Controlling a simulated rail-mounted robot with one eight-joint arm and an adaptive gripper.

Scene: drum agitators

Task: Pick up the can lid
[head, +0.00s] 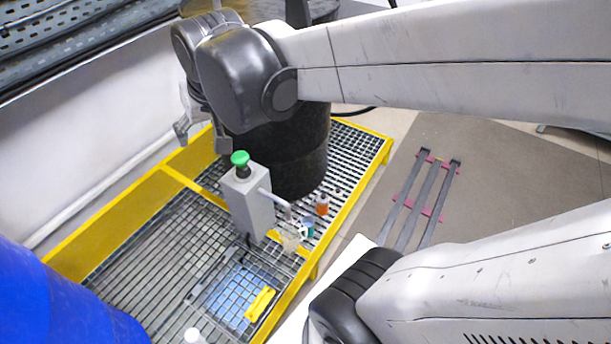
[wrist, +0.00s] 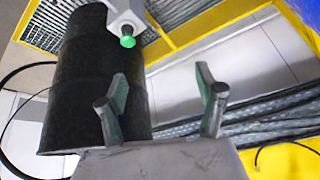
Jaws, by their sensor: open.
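I cannot make out a can lid for certain in either view. A small white round thing (head: 192,335) at the bottom edge of the head view is too cut off to name. My gripper (head: 202,138) is open and empty, in the upper left of the head view, beside the black drum (head: 290,160). In the wrist view my gripper (wrist: 162,98) has its two fingers spread apart with nothing between them. The black drum (wrist: 85,85) is to their left there.
A yellow-framed grating (head: 165,245) holds a grey box with a green button (head: 250,205). Small orange (head: 322,205) and teal (head: 307,228) containers and a yellow block (head: 260,303) are near the box. A blue drum (head: 60,305) fills the lower left. Metal rails (head: 420,195) lie on the floor.

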